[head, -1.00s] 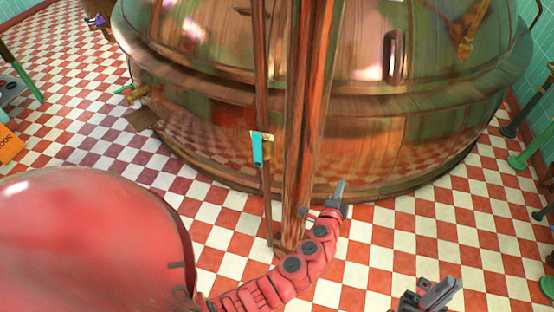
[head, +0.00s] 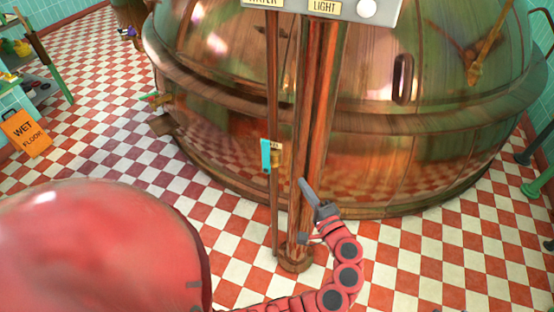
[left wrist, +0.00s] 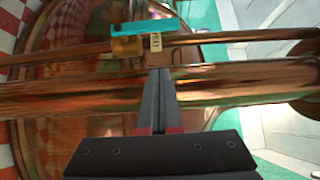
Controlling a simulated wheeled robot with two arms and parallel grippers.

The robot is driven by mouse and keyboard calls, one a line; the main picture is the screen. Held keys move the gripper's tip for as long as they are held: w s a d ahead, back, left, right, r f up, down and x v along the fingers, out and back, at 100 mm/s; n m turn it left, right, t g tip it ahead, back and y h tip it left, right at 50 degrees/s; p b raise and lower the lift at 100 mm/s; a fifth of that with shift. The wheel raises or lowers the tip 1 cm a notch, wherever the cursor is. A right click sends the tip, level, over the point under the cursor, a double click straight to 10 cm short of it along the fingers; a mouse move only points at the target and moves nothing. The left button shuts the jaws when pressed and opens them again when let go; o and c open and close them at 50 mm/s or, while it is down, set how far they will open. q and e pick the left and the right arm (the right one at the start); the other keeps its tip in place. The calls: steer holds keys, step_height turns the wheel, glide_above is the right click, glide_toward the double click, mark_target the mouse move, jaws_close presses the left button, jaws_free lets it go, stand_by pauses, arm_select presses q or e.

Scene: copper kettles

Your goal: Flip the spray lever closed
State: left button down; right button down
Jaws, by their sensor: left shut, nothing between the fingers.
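The spray lever (head: 265,155) is a short teal handle on a small brass valve (head: 277,155), set on a thin copper pipe. The lever lies along the pipe, upright in the head view. In the left wrist view the lever (left wrist: 146,25) runs across the top, with the brass body (left wrist: 127,46) and a small pale label (left wrist: 156,42) below it. My left gripper (head: 304,184) is shut and empty, to the right of and a little below the lever, apart from it in the head view. Its fingertips (left wrist: 160,73) point toward the valve in the wrist view. My right gripper is out of view.
A thick copper post (head: 306,130) stands right of the thin pipe, close to my left gripper. A panel (head: 345,9) with labels is at the top. A large copper kettle (head: 220,120) fills the back. A wet floor sign (head: 27,133) stands left on checkered floor.

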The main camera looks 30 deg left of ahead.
arm_select(q)
steer(key=a, duration=0.1)
steer(key=p, duration=0.5)
glide_toward(266, 157)
steer(key=w+a+r, duration=0.2)
steer(key=w+a, duration=0.2)
steer(key=w, duration=0.1)
steer(key=shift+s+a, duration=0.15)
steer(key=shift+a, duration=0.05)
